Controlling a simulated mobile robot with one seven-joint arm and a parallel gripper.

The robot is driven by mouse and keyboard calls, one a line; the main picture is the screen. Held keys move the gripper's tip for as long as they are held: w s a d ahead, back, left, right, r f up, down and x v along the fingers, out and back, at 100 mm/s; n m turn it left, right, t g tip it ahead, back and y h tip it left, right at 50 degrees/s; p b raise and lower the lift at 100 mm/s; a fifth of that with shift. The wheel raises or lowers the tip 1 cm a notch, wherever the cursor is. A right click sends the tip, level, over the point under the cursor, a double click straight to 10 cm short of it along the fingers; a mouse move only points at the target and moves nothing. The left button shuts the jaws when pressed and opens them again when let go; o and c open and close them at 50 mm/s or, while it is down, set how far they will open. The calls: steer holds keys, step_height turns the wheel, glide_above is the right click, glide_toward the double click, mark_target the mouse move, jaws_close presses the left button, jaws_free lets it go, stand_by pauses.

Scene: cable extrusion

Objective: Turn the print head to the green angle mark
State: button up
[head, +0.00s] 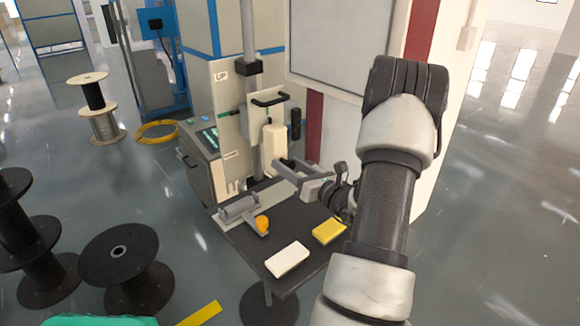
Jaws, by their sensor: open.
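My gripper (285,167) is open, with its fingers pointing left over the small dark table. Nothing shows between the fingers. Just above and behind the fingertips, a cream upright block (274,142) is mounted on the machine (233,95), with a dark cylinder (295,123) to its right. This assembly may be the print head, but I cannot tell for sure. The fingertips overlap its lower end in the picture, and I cannot tell whether they touch it. I cannot make out a green angle mark.
The dark table (262,253) holds a grey fixture (240,207), an orange knob (262,224), a white block (287,260) and a yellow block (328,231). A control box (205,150) stands left. Black spools (120,255) and a yellow cable coil (157,131) lie on the floor.

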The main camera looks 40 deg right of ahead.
steer(key=shift+s, duration=0.1)
steer(key=s, duration=0.5)
steer(key=s+d, duration=0.1)
steer(key=s, duration=1.1)
steer(key=shift+s+d, duration=0.1)
steer(key=shift+d, duration=0.05)
